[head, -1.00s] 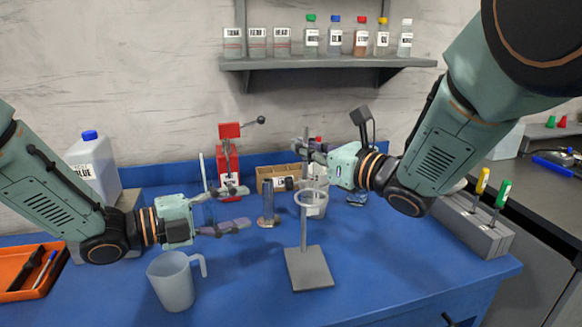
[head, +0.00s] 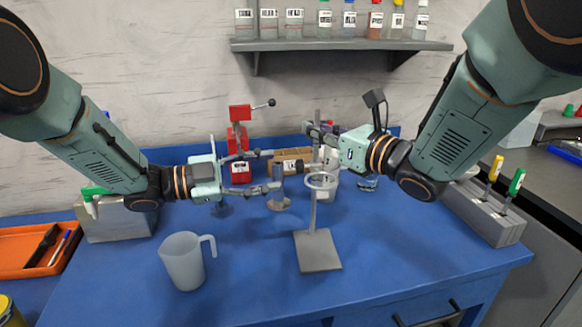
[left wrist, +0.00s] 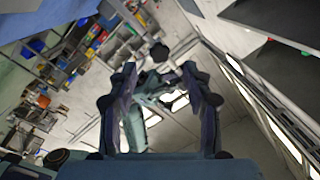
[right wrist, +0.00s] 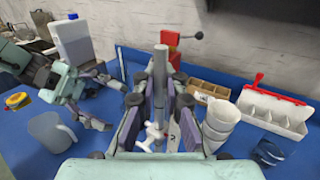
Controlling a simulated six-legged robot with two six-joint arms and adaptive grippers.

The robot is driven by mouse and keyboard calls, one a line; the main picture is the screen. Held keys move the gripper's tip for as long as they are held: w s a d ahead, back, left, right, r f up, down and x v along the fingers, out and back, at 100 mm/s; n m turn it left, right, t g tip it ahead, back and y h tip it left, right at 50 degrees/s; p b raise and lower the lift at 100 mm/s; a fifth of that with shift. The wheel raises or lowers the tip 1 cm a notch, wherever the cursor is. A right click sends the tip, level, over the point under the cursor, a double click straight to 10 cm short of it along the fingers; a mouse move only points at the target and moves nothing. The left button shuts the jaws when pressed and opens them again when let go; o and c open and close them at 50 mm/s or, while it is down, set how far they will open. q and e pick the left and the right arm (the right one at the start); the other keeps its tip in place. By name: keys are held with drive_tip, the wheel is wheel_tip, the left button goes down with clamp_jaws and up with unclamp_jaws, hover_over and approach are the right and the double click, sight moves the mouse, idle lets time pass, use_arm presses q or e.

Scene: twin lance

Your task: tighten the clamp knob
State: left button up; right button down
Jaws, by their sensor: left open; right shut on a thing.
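A metal stand has a square grey base (head: 317,252), an upright rod (head: 311,215) and a pale ring (head: 321,181) clamped partway up. My right gripper (head: 318,132) is shut on the upper rod; its wrist view shows the rod (right wrist: 160,65) between the fingers, with a pale clamp part (right wrist: 152,137) lower down. My left gripper (head: 276,170) is open, left of the rod at about ring height, one finger above the other. A dark knob (head: 298,166) seems to lie just beyond its fingertips; a dark round shape (left wrist: 158,52) shows ahead in the left wrist view. Contact cannot be told.
A translucent jug (head: 184,262) stands front left. A red lever press (head: 239,140) and a cardboard box (head: 291,156) are behind the left gripper. An orange tray (head: 22,240) is far left, a grey tool block (head: 490,215) at right.

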sight(303, 167)
use_arm(q)
drive_tip(key=x, duration=0.5)
drive_tip(key=shift+w+d, duration=0.1)
drive_tip(key=shift+d, duration=0.25)
clamp_jaws()
